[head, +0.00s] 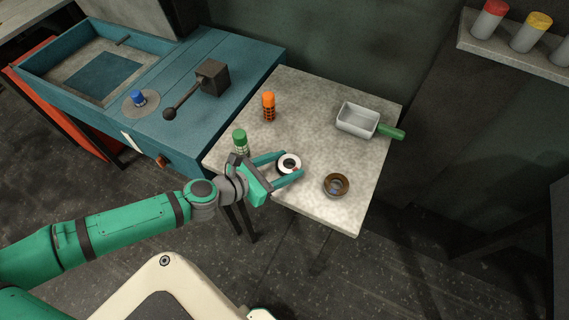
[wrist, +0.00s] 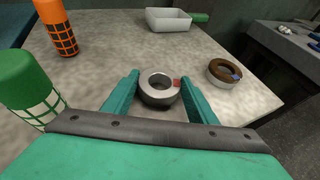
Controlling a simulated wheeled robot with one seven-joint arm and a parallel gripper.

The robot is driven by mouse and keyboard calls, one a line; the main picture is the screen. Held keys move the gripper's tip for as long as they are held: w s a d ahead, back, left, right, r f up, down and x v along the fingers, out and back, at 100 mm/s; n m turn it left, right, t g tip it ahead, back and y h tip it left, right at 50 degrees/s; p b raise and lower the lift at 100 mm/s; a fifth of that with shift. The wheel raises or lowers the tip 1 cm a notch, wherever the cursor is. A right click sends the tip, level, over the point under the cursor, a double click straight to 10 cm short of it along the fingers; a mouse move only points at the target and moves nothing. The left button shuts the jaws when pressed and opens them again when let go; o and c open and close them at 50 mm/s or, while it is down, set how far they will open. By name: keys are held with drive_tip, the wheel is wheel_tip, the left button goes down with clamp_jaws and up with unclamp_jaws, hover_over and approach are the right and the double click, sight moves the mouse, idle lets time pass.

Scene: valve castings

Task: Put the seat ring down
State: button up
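The seat ring, a pale metal ring (head: 289,163) with a dark hole and a red mark, is between the two teal fingers of my gripper (head: 288,164). In the wrist view the ring (wrist: 160,91) fills the gap between the fingertips (wrist: 160,82), and the fingers appear to press its sides. It is level, over the near part of the grey stone-topped table (head: 325,95). A dark shadow lies close under it; I cannot tell whether its underside touches the top.
A brown ring with a blue mark (head: 337,185) lies to the right near the front edge. A green cylinder (head: 240,141) and an orange one (head: 268,106) stand left. A grey scoop with a green handle (head: 358,121) sits at the back. The table's middle is clear.

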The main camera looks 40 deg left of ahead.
drive_tip(key=shift+o, duration=0.8)
drive_tip(key=v, duration=1)
drive_tip(key=shift+s+r, duration=0.2)
drive_tip(key=shift+s, duration=0.15)
